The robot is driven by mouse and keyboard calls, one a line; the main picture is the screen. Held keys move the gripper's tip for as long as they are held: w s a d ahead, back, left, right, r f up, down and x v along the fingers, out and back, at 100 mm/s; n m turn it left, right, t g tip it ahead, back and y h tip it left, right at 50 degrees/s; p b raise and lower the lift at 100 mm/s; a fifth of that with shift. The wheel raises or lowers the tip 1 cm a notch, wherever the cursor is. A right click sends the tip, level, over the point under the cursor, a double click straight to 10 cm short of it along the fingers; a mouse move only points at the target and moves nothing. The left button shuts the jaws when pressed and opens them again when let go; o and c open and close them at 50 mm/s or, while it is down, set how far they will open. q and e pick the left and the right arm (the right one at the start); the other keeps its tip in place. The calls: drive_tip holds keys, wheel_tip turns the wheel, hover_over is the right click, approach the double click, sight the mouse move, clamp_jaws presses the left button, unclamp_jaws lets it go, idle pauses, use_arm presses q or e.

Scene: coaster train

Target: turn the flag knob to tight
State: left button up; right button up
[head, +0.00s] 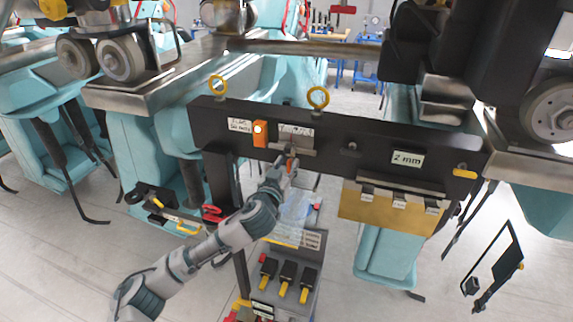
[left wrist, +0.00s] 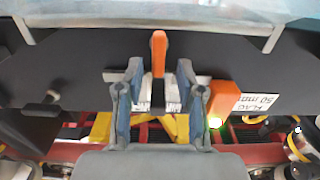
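The flag knob (head: 291,163), a small orange lever, sits on the front of the dark beam under a white label (head: 296,130). In the left wrist view the orange knob (left wrist: 158,52) stands between my left fingertips, with a gap on both sides. My left gripper (head: 285,165) is at the knob; in the wrist view the gripper (left wrist: 158,72) is open and its fingers do not touch the knob. The label's text is too small to read, so the knob's setting cannot be told. My right gripper is not in view.
An orange block (head: 260,133) with a lit lamp sits beside a "FLAG 50 mm" label (head: 240,126). A "2 mm" display (head: 407,159) is on the right of the beam. Yellow eye rings (head: 318,98) stand on top. A control box (head: 290,275) with yellow-tipped levers stands below.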

use_arm(q)
drive_tip(key=shift+d, duration=0.15)
drive_tip(key=c, duration=0.7)
clamp_jaws()
